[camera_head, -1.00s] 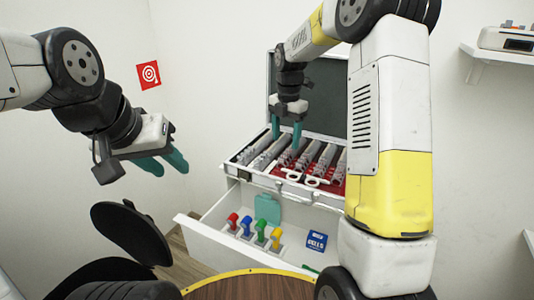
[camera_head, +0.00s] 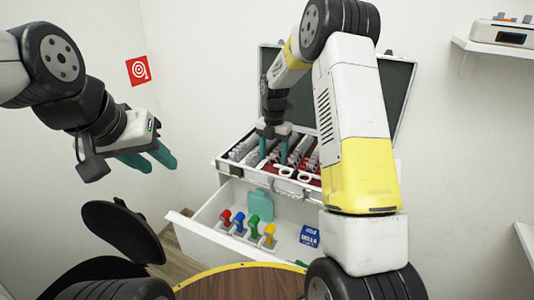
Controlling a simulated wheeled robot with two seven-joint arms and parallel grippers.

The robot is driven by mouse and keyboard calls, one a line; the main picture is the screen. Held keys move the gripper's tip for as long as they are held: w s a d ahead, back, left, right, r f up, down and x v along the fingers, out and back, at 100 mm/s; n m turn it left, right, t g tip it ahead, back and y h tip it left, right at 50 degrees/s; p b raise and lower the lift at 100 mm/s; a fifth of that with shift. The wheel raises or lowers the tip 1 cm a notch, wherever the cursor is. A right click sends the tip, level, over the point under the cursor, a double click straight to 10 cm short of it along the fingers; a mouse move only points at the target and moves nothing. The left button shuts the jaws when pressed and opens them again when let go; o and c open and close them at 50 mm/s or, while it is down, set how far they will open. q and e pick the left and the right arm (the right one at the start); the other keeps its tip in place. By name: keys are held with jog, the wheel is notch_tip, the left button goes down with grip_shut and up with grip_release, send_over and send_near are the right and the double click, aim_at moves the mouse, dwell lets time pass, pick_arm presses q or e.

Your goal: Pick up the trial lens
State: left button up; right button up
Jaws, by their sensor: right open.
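An open lens case (camera_head: 230,166) holds rows of trial lenses (camera_head: 308,157) in grey racks over a red lining. Two white rings (camera_head: 306,175) lie at its front; I cannot tell whether they are trial lenses. My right gripper (camera_head: 273,154) points down, open, at the left-middle part of the case. Its teal fingertips are at or just above the racks; contact is not clear, and I see nothing held between them. My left gripper (camera_head: 156,162) hangs at the left, away from the case, its teal fingers apart and empty.
Below the case an open white drawer (camera_head: 200,233) holds several coloured-handled items (camera_head: 254,227), a teal piece (camera_head: 260,203) and a blue box (camera_head: 309,236). A black chair (camera_head: 122,232) stands at left, a round wooden table (camera_head: 240,283) in front. A wall shelf (camera_head: 500,50) is at upper right.

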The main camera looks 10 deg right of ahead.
grip_shut()
